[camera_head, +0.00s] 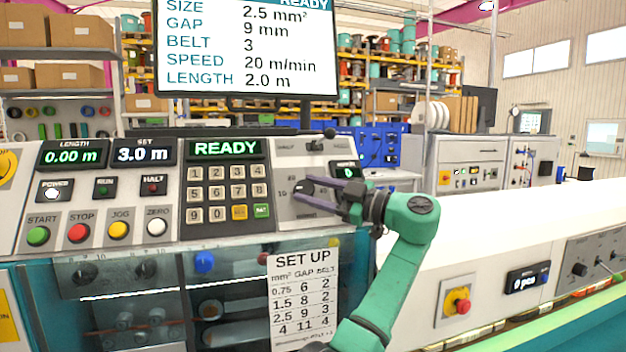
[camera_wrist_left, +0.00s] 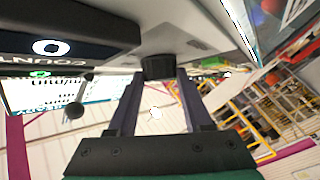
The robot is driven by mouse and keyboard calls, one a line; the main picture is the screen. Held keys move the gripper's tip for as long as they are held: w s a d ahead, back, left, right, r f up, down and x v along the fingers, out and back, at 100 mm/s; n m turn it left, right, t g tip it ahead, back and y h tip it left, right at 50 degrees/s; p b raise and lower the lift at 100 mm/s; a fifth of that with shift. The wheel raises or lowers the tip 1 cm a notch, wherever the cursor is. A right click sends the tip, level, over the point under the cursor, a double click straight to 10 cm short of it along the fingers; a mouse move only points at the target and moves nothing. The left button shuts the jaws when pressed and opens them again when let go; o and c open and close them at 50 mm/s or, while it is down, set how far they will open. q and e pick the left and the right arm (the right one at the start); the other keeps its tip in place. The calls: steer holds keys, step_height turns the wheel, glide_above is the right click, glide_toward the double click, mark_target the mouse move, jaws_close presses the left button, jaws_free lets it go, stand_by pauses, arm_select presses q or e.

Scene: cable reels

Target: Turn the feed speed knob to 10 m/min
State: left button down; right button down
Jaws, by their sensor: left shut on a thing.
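The feed speed knob (camera_head: 306,187) is a small dark knob on the sloping light panel right of the keypad, with small scale numbers around it, a 10 among them at its left. My left gripper (camera_head: 303,192) has its two dark purple fingers shut on the knob. In the left wrist view the dark knob (camera_wrist_left: 158,67) sits between the fingertips of my left gripper (camera_wrist_left: 158,82). The knob's pointer is hidden or too small to read. The monitor (camera_head: 246,50) lists size 2.5 mm², gap 9 mm, belt 3, speed 20 m/min, length 2.0 m. My right gripper is out of view.
A lever knob (camera_head: 329,133) and a small counter display (camera_head: 346,171) sit close above the gripper. A keypad (camera_head: 228,192) under a READY display lies left. A set-up card (camera_head: 303,296) hangs below. A red stop button (camera_head: 457,301) is at the right.

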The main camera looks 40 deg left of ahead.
arm_select(q)
steer(key=shift+f, duration=0.1)
stand_by(0.3)
steer(key=c, duration=0.5)
jaws_free()
steer(key=shift+o, duration=0.9)
steer(key=shift+a, duration=0.1)
steer(key=shift+w+a, duration=0.1)
steer(key=shift+w, duration=0.05)
steer(key=w+d+f+p, duration=0.1)
steer(key=d+p, duration=0.3)
steer(key=d, duration=1)
steer(key=shift+w+d+f+p, duration=0.2)
steer(key=shift+w+f+p, duration=0.1)
steer(key=shift+w, duration=0.2)
